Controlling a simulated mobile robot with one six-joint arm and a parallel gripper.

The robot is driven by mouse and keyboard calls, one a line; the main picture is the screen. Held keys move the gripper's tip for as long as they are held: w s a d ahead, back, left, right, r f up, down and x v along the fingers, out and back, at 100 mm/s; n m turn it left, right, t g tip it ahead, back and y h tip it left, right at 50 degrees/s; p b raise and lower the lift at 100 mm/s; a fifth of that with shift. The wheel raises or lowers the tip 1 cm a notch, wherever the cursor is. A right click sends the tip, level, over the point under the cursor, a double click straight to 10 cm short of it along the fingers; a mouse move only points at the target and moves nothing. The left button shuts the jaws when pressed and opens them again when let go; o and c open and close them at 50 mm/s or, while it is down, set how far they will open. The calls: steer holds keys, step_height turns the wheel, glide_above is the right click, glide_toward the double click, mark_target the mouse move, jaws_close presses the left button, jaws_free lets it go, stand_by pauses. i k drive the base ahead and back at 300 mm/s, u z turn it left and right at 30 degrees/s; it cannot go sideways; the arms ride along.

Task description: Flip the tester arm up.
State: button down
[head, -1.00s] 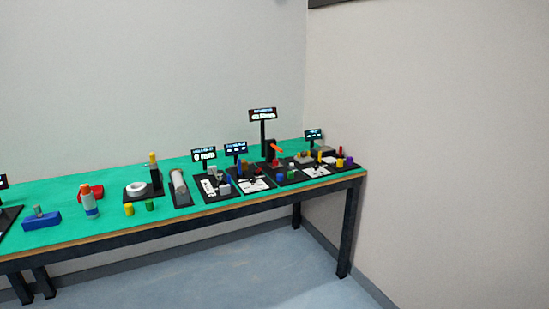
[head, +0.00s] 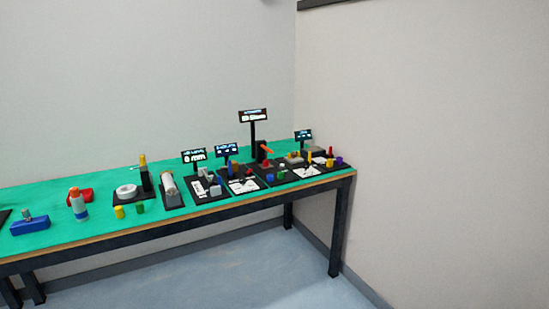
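The tester (head: 260,152) stands near the right end of the green-topped table, a black upright unit below a tall display (head: 253,115). An orange arm (head: 266,149) sticks out from it, slanting down toward the right. It looks small from here, so its exact angle is hard to read. My gripper does not show in the head view.
The long table (head: 110,240) runs along the wall, with bare floor (head: 230,270) in front. Left of the tester are small displays (head: 194,155), a grey cylinder on a black base (head: 170,190), a white ring (head: 126,190) and a blue block (head: 29,225). A wall closes the right side.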

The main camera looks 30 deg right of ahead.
mark_target(266, 149)
steer(key=z, duration=0.05)
steer(key=i, duration=1)
steer(key=u, duration=0.05)
